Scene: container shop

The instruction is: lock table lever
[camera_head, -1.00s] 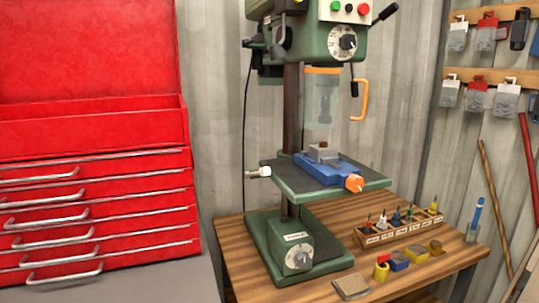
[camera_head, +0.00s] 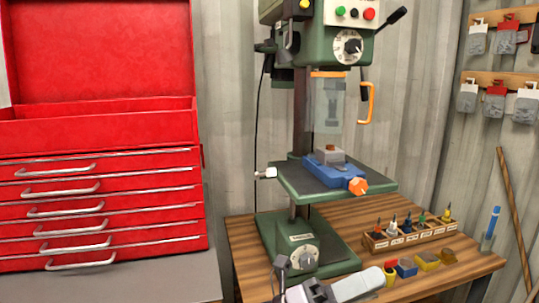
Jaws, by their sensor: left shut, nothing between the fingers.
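The drill press table (camera_head: 302,186) is a dark plate with a green edge on the column. A short lever with a pale knob (camera_head: 265,173) sticks out from the table's left side, near the column; I take it as the table lever. Whether it is locked cannot be told.
A blue vise (camera_head: 337,172) with an orange handle sits on the table and holds a grey block. The green press base (camera_head: 300,250) stands on the wooden bench (camera_head: 240,235). A tool rack (camera_head: 410,238) and small boxes lie to the right. A red tool chest (camera_head: 100,200) stands left.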

